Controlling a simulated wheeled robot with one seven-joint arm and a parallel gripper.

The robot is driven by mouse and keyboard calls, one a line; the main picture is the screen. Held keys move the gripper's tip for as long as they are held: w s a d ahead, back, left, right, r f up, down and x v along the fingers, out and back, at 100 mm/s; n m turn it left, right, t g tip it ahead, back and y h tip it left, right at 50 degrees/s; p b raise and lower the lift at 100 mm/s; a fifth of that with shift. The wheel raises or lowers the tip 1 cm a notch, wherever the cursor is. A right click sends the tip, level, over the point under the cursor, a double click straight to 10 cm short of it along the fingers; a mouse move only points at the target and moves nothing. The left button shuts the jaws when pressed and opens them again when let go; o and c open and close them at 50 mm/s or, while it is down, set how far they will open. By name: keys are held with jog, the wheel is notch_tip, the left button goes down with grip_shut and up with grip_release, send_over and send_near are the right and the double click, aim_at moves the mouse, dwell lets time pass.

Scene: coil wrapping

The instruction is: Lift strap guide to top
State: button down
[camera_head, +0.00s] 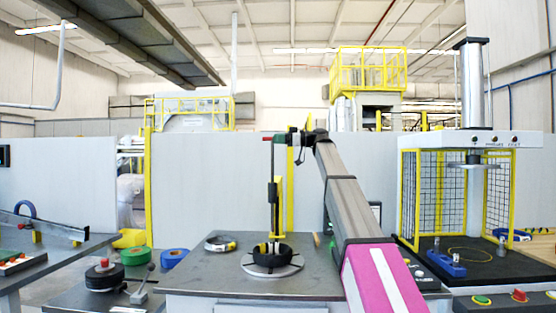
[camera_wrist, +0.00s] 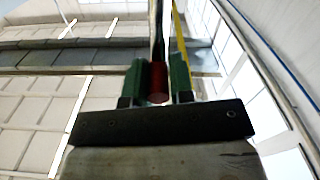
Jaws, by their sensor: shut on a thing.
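My gripper (camera_head: 280,140) points left beside the top of a slim dark upright post (camera_head: 272,185). In the wrist view its two green fingers (camera_wrist: 166,82) are shut on the red handle (camera_wrist: 158,92) of the strap guide. The red handle (camera_head: 267,139) also shows at the post's upper end in the head view. A yellow upright piece (camera_head: 279,200) stands close to the post, lower down. Below is a dark coil (camera_head: 270,256) on a round light turntable (camera_head: 252,266). The rest of the guide is too small to make out.
The grey work table (camera_head: 195,275) carries a small ring-shaped item (camera_head: 220,242) at left. Coloured rolls (camera_head: 138,256) stand on a lower table at left. A yellow-framed press (camera_head: 408,190) stands at right. The space above the turntable, left of the post, looks clear.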

jog(key=r, duration=0.7)
jog(key=shift+w+r, duration=0.15)
jog(key=shift+w, duration=0.05)
jog(key=c, duration=1.1)
grip_release()
jog(key=shift+o, duration=0.2)
jog(key=shift+s+d, duration=0.1)
jog(key=shift+d, duration=0.45)
jog(key=d, duration=0.9)
jog(key=shift+s+d, duration=0.15)
jog(key=shift+d, duration=0.25)
